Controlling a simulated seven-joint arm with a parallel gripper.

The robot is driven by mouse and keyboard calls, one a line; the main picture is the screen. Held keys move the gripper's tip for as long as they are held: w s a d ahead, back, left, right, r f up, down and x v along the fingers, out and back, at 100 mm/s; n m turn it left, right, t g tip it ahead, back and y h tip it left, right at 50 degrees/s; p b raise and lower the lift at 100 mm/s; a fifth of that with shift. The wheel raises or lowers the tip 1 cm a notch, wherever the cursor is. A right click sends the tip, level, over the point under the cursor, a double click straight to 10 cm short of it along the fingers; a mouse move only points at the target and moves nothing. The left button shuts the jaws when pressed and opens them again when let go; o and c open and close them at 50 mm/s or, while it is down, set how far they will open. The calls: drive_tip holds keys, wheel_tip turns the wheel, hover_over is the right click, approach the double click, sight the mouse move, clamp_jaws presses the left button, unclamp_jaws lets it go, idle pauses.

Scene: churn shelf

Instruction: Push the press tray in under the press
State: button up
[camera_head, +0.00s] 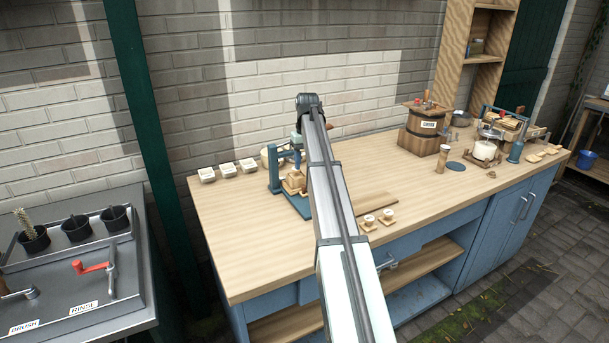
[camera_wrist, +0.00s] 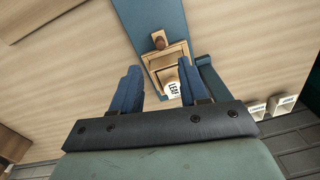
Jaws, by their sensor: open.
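The press (camera_head: 274,170) is a blue frame on a blue base (camera_head: 301,206), on the left part of the bench in the head view. The light wooden press tray (camera_head: 294,187) is on that base, partly hidden by my arm. In the wrist view the tray (camera_wrist: 176,54) lies on the blue base (camera_wrist: 142,14), with a brown round knob (camera_wrist: 158,42) at its upper end and a white lettered piece (camera_wrist: 172,88) in it. My gripper (camera_wrist: 160,77) is open, its blue fingers either side of the tray in the picture. I cannot tell whether they touch it. My arm hides the gripper in the head view.
Several small white labelled boxes (camera_head: 229,170) stand left of the press. A wooden barrel (camera_head: 420,138) stands farther right. The bench's front left is clear.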

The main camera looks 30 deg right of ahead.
wheel_tip(320, 180, up, 5)
hover_over(304, 186)
drive_tip(key=shift+w+d+f, duration=0.1)
drive_tip(key=shift+d, duration=0.25)
drive_tip(key=shift+c, duration=0.2)
drive_tip(key=shift+f, duration=0.1)
drive_tip(key=shift+c, duration=0.6)
drive_tip(key=s+f+m+t+h, duration=0.1)
drive_tip(key=f, duration=0.2)
drive_tip(key=s+a+f+t+h, duration=0.1)
drive_tip(key=s+f+t, duration=0.1)
drive_tip(key=f, duration=0.1)
drive_tip(key=s+a+f+m+t+h, duration=0.1)
drive_tip(key=s+f+t+h, duration=0.1)
drive_tip(key=f, duration=0.1)
drive_tip(key=shift+s+f+m, duration=0.15)
drive_tip(key=shift+s+m, duration=0.05)
drive_tip(key=shift+m, duration=0.1)
drive_tip(key=shift+c, duration=0.6)
drive_tip(key=s+t, duration=0.1)
drive_tip(key=s+a+f+t+h, duration=0.1)
drive_tip(key=shift+s+a+m+t+h, duration=0.2)
drive_tip(key=shift+s+m+t+h, duration=0.1)
drive_tip(key=s+a+r+t+h, duration=0.1)
drive_tip(key=s+a+t, duration=0.3)
drive_tip(key=x, duration=1.3)
drive_tip(key=shift+w+d+r, duration=0.1)
drive_tip(key=shift+w+d, duration=0.15)
